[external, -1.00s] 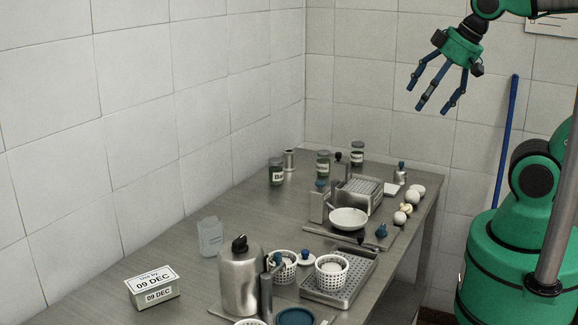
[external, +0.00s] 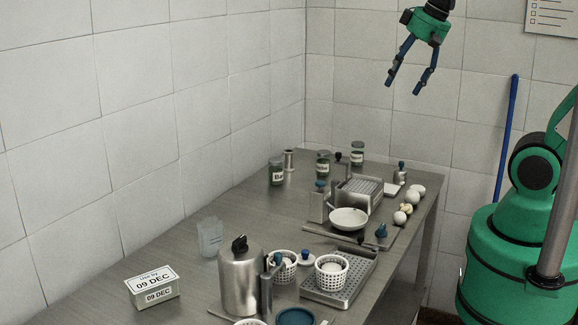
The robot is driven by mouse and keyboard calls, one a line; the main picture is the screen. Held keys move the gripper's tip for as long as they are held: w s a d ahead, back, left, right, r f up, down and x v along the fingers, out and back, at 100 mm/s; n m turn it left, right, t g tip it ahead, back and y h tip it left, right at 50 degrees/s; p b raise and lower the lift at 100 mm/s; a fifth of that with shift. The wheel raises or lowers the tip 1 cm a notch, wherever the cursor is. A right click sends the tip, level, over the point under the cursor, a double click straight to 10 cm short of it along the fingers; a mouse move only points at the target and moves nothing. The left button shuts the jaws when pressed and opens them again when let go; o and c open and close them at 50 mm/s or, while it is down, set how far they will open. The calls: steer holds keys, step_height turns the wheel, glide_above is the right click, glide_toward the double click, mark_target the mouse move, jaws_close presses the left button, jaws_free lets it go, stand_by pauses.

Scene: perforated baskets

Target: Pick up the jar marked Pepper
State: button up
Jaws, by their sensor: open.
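Three jars with dark green contents, grey lids and white labels stand upright at the far end of the table. The left jar (external: 276,173) has a label that seems to begin with "Ba". The middle jar (external: 323,163) and the right jar (external: 357,154) have labels too small to read, so I cannot tell which is marked Pepper. The middle jar is partly hidden by things in front of it. My gripper (external: 404,88) is open and empty, fingers pointing down, high above the far end of the table and clear of all jars.
The steel table (external: 205,265) is crowded along its right side. A metal cylinder (external: 290,160) stands beside the left jar. A perforated metal box (external: 360,192), a white bowl (external: 348,219) and a dispenser (external: 319,203) stand before the jars. A tiled wall (external: 250,110) borders the table.

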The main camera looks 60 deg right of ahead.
steer(key=w+d+r+m+g+p, duration=0.1)
steer(key=w+d+r+m+p, duration=0.15)
steer(key=w+d+m, duration=0.7)
steer(key=m+g+p, duration=0.4)
steer(key=m+p, duration=0.6)
steer(key=m, duration=0.7)
glide_above(363, 141)
steer(key=shift+n, duration=0.25)
step_height(363, 141, down, 32)
steer(key=shift+s+a+f, duration=0.15)
steer(key=shift+f, duration=0.1)
steer(key=shift+f, duration=0.1)
steer(key=shift+f+p, duration=0.45)
steer(key=shift+f, duration=3.7)
